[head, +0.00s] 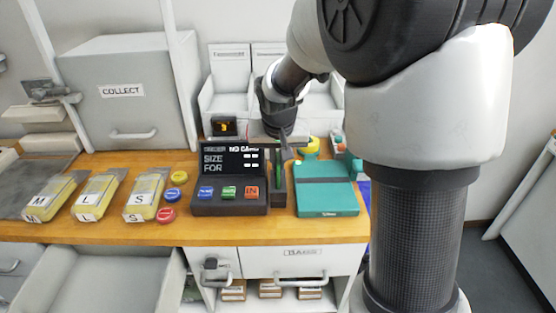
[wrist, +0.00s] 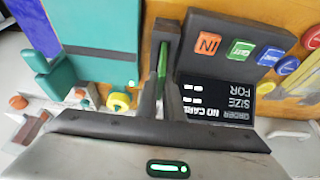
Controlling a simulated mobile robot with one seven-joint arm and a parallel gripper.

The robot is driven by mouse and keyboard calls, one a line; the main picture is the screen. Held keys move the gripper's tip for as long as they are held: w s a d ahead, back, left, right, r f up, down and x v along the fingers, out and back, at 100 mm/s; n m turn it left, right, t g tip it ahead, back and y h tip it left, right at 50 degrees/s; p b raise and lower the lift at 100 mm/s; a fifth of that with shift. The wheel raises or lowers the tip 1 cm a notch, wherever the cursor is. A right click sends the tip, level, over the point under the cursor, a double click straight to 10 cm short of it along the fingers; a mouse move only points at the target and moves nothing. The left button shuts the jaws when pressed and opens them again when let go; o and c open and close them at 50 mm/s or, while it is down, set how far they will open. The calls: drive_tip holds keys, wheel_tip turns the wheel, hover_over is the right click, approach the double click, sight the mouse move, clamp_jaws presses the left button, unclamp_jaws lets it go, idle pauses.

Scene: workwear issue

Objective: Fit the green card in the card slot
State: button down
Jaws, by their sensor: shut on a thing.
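The green card (wrist: 162,62) shows as a thin, edge-on strip in the wrist view, between the fingertips of my gripper (wrist: 162,88). My gripper is shut on it, pointing down. In the head view my gripper (head: 278,150) is above the card slot (head: 278,190), a dark narrow block at the right side of the order terminal (head: 228,208). The slot block also shows around the card in the wrist view (wrist: 172,30). I cannot tell whether the card's lower edge is in the slot. The terminal's screen (head: 230,160) reads NO CARD.
A teal flat case (head: 326,198) lies close right of the slot. Yellow packs marked M, L and S (head: 148,195) and round coloured pieces (head: 167,215) lie to the left. An open drawer (head: 95,280) is below.

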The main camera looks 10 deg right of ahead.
drive_tip(key=shift+f+b, duration=0.6)
drive_tip(key=shift+f, duration=0.15)
idle(0.4)
drive_tip(key=c, duration=1.8)
unclamp_jaws()
drive_tip(key=shift+r, duration=0.15)
drive_tip(key=shift+r+p, duration=3.05)
drive_tip(key=shift+r, duration=1.3)
